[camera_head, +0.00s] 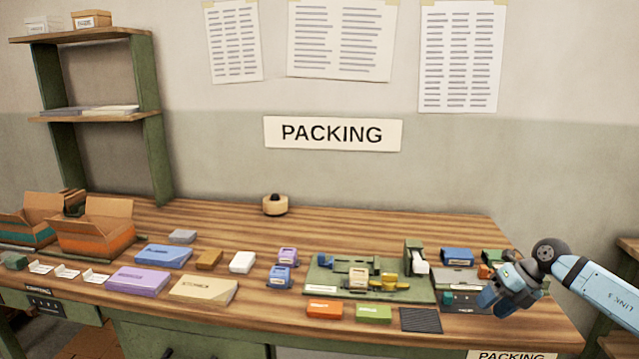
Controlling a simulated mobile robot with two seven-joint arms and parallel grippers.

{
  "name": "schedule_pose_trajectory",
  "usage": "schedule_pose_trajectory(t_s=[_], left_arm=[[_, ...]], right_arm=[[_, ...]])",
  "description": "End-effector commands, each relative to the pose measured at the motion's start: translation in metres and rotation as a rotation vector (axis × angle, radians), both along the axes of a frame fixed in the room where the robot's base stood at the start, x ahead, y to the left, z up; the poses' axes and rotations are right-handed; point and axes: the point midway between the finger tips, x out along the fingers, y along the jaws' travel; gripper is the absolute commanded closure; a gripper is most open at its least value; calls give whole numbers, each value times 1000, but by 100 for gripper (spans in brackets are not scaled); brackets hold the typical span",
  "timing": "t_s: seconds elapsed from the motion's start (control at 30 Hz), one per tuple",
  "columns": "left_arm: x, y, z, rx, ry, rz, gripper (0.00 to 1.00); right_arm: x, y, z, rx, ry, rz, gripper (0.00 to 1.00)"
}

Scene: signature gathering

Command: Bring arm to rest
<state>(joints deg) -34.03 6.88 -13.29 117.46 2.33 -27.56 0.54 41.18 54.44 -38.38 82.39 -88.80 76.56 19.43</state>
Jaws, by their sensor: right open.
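My right arm (597,287) comes in from the right edge. My right gripper (497,302) is over the right end of the wooden table, close to a dark green item (462,300) there. It is open, and I see nothing held in it. Whether its fingers touch anything below is unclear from this angle. My left arm and left gripper do not show.
The wooden table (350,222) holds open cardboard boxes (95,238) at left, several small coloured boxes in the middle, and a green tray (320,289) with items at right. A shelf (95,117) stands at the back left. The table's back strip is mostly clear.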

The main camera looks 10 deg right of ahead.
Motion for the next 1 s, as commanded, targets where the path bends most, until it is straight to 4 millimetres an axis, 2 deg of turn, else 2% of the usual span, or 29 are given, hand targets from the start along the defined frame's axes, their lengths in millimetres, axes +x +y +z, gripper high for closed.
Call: schedule_pose_trajectory(t_s=[0.03,0.2,0.37,0.47,0.63,0.8,1.0], left_arm=[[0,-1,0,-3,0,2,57],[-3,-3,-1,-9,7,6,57],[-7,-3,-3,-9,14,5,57],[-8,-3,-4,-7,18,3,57],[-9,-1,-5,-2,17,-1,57],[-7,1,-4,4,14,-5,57],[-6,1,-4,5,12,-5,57]], right_arm=[[-12,18,-18,90,-13,-6,51],[-45,71,-48,435,-82,-127,51],[-76,92,-65,697,-105,-353,51],[-95,93,-78,814,-96,-532,51],[-138,79,-113,926,-31,-918,51],[-191,59,-153,903,76,-1281,51],[-251,44,-190,790,204,-1578,51]])
